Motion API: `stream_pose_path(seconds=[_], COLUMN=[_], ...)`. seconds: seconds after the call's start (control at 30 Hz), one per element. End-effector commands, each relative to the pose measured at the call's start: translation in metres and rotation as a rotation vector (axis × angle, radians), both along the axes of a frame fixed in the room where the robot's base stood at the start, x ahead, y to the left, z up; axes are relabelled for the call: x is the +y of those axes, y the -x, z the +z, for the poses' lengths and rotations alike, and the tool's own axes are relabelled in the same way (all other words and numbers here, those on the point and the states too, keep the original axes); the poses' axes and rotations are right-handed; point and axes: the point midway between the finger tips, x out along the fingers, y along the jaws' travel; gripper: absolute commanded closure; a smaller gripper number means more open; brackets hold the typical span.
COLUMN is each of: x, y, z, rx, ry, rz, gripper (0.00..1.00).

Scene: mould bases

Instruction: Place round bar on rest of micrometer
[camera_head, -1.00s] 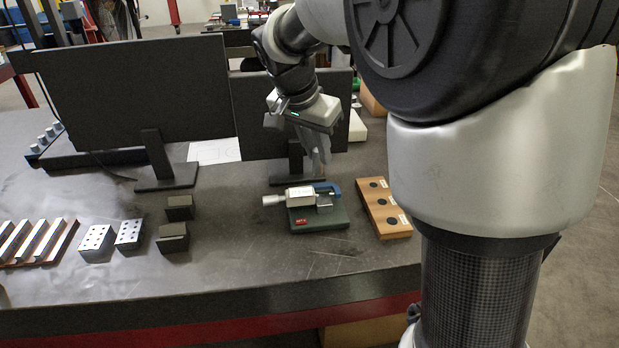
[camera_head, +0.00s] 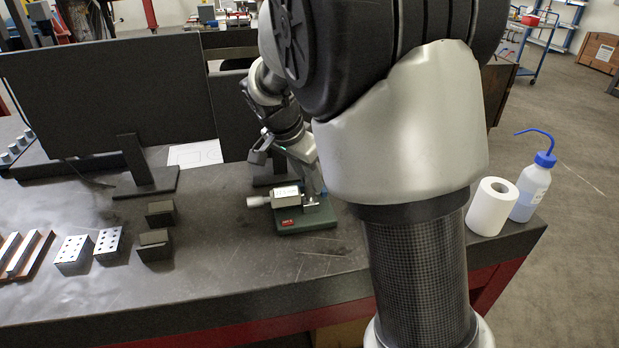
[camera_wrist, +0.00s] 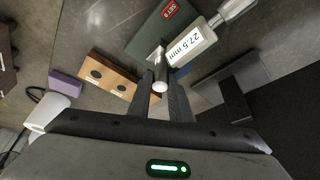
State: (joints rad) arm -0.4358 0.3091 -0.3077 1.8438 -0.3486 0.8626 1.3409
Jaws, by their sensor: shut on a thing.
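The micrometer (camera_head: 286,194) sits on a green base (camera_head: 310,217) on the table, its thimble pointing left in the head view. It also shows in the wrist view (camera_wrist: 190,47) with a display reading 27.5 mm. My gripper (camera_wrist: 161,84) is shut on the round bar (camera_wrist: 160,72), a short pale cylinder between the fingertips. In the head view my gripper (camera_head: 313,194) is down at the micrometer's right part. The bar is close over or at the frame's gap; I cannot tell whether it touches the rest.
A wooden block (camera_wrist: 108,74) with dark round holes lies beside the micrometer. Dark blocks (camera_head: 155,244) and drilled metal blocks (camera_head: 108,243) stand left. A dark upright panel (camera_head: 110,100) stands behind. A paper roll (camera_head: 491,207) and wash bottle (camera_head: 532,188) stand right.

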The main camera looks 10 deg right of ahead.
Motion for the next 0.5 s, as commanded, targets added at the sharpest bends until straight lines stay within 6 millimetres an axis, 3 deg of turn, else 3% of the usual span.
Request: stream_pose_path(seconds=[0.27,0.3,0.37,0.5], x=[0.0001,0.0002,0.0001,0.0001], y=[-0.0006,-0.0004,-0.0004,-0.0004], z=[-0.0032,-0.0015,-0.0014,-0.0014], rx=[-0.002,-0.002,-0.002,-0.002], ry=[0.0,-0.001,-0.001,-0.001], rz=[0.0,0.0,0.0,0.001], gripper=[1.0,0.75,0.65,0.63])
